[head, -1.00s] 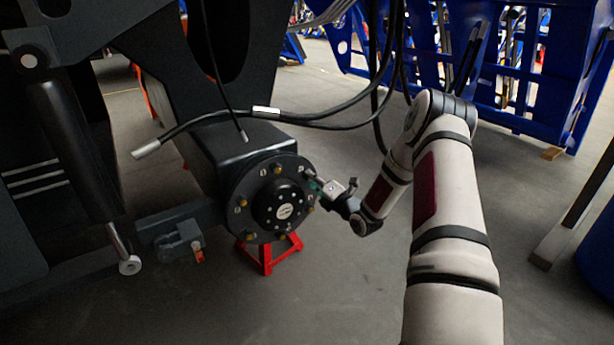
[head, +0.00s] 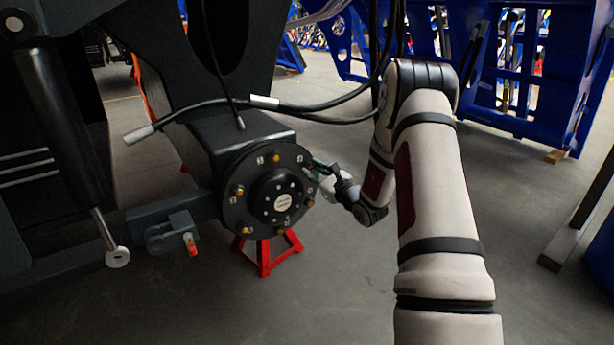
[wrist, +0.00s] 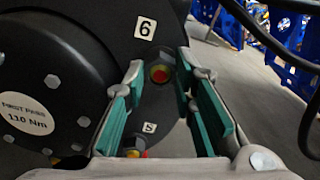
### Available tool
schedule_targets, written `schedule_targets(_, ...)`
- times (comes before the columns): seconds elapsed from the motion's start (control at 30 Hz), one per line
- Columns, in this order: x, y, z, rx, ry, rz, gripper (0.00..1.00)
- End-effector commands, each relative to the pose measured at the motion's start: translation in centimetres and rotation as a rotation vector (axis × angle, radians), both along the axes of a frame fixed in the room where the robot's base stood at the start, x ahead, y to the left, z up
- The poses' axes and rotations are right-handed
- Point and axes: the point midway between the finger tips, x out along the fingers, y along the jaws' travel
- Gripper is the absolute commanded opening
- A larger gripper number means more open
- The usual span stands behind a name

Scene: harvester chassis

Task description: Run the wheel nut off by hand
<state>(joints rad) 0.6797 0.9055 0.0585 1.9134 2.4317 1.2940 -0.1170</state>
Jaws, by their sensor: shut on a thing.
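The black round hub (head: 238,210) faces me with several yellow-brown nuts around its flange; it also fills the left of the wrist view (wrist: 60,75). In the head view my gripper (head: 314,169) reaches the flange's upper right edge from the right. How far the nut stands out on its stud cannot be told.
A red stand (head: 267,259) is below the hub. A dark cable with a grey end (head: 140,134) hangs across above it. A bracket (head: 172,234) projects at left.

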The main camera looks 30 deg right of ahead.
Motion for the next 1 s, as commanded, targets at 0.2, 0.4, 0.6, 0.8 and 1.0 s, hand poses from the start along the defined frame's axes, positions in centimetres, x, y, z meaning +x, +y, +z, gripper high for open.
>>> schedule_targets(0.2,-0.25,-0.03,-0.29,-0.299,-0.003,0.001,0.00)
schedule_targets(0.4,-0.29,-0.07,-0.27,-0.449,-0.008,0.000,0.00)
schedule_targets(0.6,-0.30,-0.11,-0.28,-0.455,-0.009,-0.001,0.00)
schedule_targets(0.8,-0.22,-0.06,-0.21,-0.454,-0.010,0.000,0.48)
schedule_targets(1.0,-0.15,-0.03,-0.14,-0.453,-0.011,0.000,0.41)
